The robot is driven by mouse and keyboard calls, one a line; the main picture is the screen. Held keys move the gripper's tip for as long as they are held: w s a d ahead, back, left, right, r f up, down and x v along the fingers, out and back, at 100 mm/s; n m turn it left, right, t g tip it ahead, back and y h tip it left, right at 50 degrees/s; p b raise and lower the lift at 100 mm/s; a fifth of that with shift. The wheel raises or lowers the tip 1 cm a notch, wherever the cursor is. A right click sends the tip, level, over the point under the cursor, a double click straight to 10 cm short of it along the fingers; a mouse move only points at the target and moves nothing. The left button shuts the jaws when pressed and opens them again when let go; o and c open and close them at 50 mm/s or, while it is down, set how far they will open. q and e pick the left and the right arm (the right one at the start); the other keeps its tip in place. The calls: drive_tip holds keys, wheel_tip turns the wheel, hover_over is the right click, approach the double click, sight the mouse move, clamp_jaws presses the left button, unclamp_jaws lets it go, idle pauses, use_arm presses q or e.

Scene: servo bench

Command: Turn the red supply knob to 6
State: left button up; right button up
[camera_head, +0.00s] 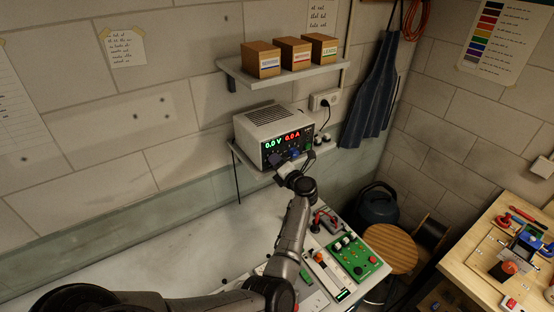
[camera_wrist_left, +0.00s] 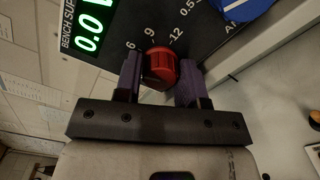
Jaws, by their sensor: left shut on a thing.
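The red supply knob (camera_wrist_left: 160,66) sits on the dark front panel of the bench supply (camera_head: 270,122), between the two purple fingers of my left gripper (camera_head: 284,165). The fingers are shut on the knob from both sides. In the left wrist view the marks 6, 9 and 12 show around the knob, with 9 nearest above it. I cannot make out which mark its pointer faces. In the head view my gripper hides the knob. The supply's display (camera_head: 282,140) reads 0.0 V and 0.0 A. My right gripper is out of view.
A blue knob (camera_wrist_left: 229,5) is close beside the red one. The supply stands on a wall shelf, below another shelf (camera_head: 290,76) with labelled boxes. A green board (camera_head: 355,257) and other devices lie on the bench below. The bench's left part is clear.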

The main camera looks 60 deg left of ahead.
use_arm(q)
drive_tip(key=shift+m+p, duration=0.7)
drive_tip(key=shift+m, duration=0.5)
drive_tip(key=o, duration=0.9)
